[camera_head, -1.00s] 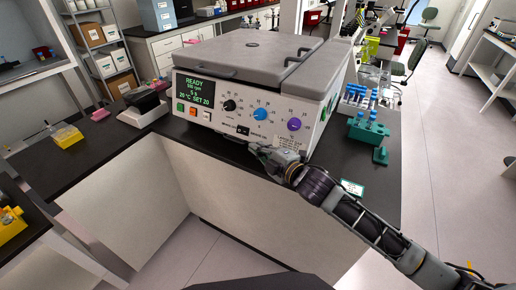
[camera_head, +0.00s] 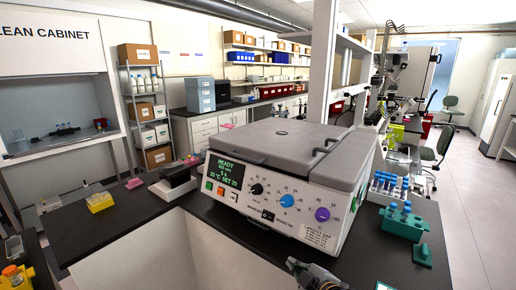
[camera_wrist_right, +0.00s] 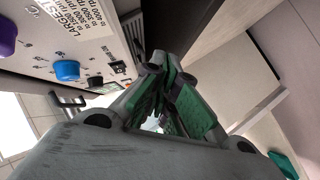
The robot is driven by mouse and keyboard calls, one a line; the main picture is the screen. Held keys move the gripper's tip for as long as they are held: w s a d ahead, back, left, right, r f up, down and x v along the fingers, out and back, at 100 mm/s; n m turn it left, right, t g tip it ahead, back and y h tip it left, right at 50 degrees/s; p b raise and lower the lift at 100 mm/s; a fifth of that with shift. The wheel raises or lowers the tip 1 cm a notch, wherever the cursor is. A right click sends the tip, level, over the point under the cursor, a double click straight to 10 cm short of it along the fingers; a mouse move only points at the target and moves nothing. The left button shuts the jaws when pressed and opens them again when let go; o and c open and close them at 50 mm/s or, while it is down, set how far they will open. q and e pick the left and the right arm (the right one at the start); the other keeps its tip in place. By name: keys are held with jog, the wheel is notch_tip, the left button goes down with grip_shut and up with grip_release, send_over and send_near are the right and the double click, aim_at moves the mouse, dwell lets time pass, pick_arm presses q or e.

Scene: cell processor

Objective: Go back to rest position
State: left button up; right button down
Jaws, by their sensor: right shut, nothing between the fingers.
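The cell processor (camera_head: 270,185) is a light grey benchtop machine with its lid down. Its green display (camera_head: 226,170) reads READY, and dark, blue and purple knobs sit on its front panel. My right gripper (camera_head: 318,272) is at the bottom edge of the head view, just in front of the machine's lower front, and most of its arm is cut off. In the right wrist view the gripper (camera_wrist_right: 170,108) shows green-padded fingers closed together with nothing held. The machine's panel (camera_wrist_right: 110,20) is close beside it there. My left gripper is not in view.
A teal tube rack (camera_head: 403,224) and a rack of blue-capped tubes stand right of the machine on the dark bench (camera_head: 150,245). A small dark-topped device (camera_head: 174,182) and a yellow rack (camera_head: 100,202) stand left. Free floor lies at the far right.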

jog(key=s+d+f+m+g+h, duration=0.2)
jog(key=s+d+f+m+g, duration=0.4)
jog(key=s, duration=0.5)
jog(key=s+d+f+m+g+h, duration=0.25)
jog(key=s+d+f+m, duration=0.3)
jog(key=s+f, duration=0.4)
jog(key=s+f+g, duration=0.2)
jog(key=s+f, duration=0.1)
jog(key=f, duration=2.9)
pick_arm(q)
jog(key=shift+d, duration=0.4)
pick_arm(e)
jog(key=s+d+f, duration=0.2)
jog(key=s+f, duration=0.8)
jog(key=s, duration=0.1)
jog(key=s+d+f, duration=0.2)
jog(key=s+f, duration=0.7)
jog(key=s, duration=0.2)
jog(key=shift+f+g, duration=0.4)
jog(key=shift+g, duration=0.05)
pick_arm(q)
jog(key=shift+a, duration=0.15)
